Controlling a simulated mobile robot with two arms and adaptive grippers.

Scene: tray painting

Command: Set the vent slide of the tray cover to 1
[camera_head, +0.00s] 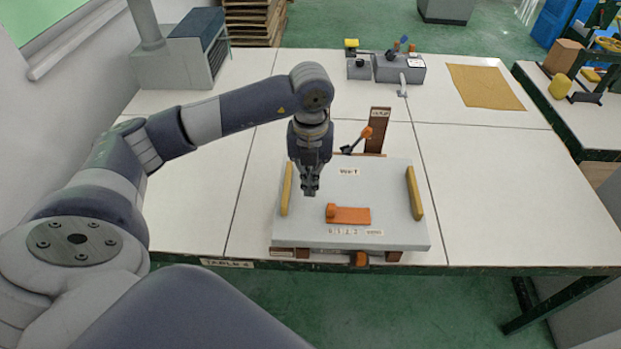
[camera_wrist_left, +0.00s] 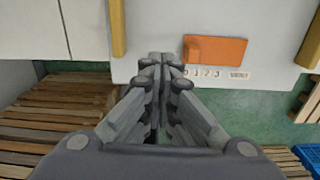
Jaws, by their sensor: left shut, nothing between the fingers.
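The pale grey tray cover (camera_head: 295,230) lies on the table, with a vent label on its far part. The orange vent slide (camera_head: 352,215) lies on the cover's near half, a raised knob at its left end. A printed scale (camera_head: 346,232) with small digits runs just in front of it; the knob is near the scale's left end, about at 0. My left gripper (camera_head: 310,192) is shut and empty, pointing down over the cover, left of and slightly behind the slide. In the left wrist view its fingertips (camera_wrist_left: 160,66) are together, apart from the slide (camera_wrist_left: 215,50). My right gripper is not in view.
Yellow bars (camera_head: 414,193) stand along the cover's left and right sides. An upright brown post (camera_head: 378,130) and an orange-tipped lever (camera_head: 356,141) stand behind it. An orange knob (camera_head: 361,259) sits under the front edge. The table right of the cover is clear.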

